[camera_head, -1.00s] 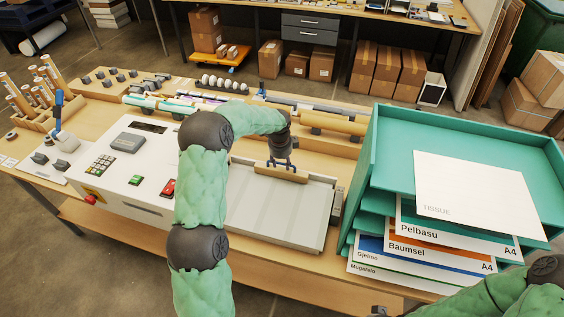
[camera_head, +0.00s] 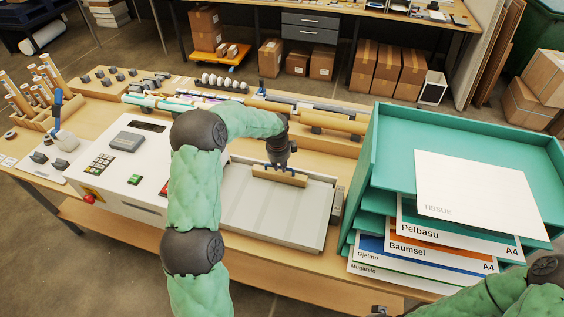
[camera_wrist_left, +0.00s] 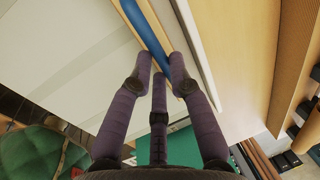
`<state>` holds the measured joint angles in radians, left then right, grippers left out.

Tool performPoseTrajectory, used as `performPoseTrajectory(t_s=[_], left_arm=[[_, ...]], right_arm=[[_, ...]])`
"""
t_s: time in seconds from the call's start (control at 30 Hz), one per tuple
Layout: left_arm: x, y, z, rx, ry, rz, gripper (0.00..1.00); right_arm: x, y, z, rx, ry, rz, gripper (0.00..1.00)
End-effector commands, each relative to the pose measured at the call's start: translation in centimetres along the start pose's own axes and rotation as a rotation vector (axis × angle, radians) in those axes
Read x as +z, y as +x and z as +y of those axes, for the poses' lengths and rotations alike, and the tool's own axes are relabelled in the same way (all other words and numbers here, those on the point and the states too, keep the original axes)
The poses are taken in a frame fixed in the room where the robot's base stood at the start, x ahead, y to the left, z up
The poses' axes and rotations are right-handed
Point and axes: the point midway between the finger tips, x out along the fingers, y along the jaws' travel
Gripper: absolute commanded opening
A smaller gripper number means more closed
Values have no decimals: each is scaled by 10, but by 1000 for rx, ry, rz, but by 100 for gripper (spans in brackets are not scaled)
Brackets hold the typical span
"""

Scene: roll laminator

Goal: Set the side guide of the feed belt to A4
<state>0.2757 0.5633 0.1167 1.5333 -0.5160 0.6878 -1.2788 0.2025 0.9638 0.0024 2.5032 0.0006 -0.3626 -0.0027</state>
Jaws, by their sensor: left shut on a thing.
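The feed belt (camera_head: 270,222) is a pale grey bed at the right end of the white machine. Its side guide (camera_head: 278,176) is a low light-wood bar across the far part of the bed. My left gripper (camera_head: 281,166) points down at the bar and is shut on it. In the left wrist view, its fingers (camera_wrist_left: 162,70) are on both sides of the wood bar with a blue strip (camera_wrist_left: 147,32). Any size marks for A4 are not readable. My right arm shows at the bottom right; its gripper is out of view.
A teal shelf rack (camera_head: 392,150) with labelled paper packs stands close right of the bed. The machine's keypad (camera_head: 100,163) and buttons lie to the left. The near part of the bed is clear.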

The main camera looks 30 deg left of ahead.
Motion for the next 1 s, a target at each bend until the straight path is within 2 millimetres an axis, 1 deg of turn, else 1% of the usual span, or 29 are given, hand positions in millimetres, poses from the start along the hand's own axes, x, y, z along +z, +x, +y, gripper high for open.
performPoseTrajectory(t_s=[0.03, 0.2, 0.4, 0.53, 0.83, 0.87, 0.9, 0.93, 1.0], left_arm=[[0, 0, 11, 6, 1, -1, 0], [1, -6, 38, 5, 1, -1, 0], [0, -10, 61, 5, 1, -1, 0], [0, -11, 67, 5, 1, 0, 0], [0, -11, 69, 10, 1, -1, 0], [0, -11, 70, 11, 1, -1, 28], [0, -11, 70, 11, 1, -1, 39], [0, -11, 70, 11, 1, -1, 44], [0, -11, 69, 9, 1, -1, 44]], right_arm=[[0, 3, 1, 0, 0, 0, 40], [0, 7, 3, 0, 0, 0, 40], [0, 10, 4, 0, 0, 0, 40], [0, 11, 4, 0, 0, 0, 40], [0, 11, 4, 0, 0, 0, 40], [0, 11, 4, 0, 0, 0, 40], [0, 11, 4, 0, 0, 0, 40], [0, 11, 4, 0, 0, 0, 40], [0, 11, 4, 0, 0, 0, 40]])
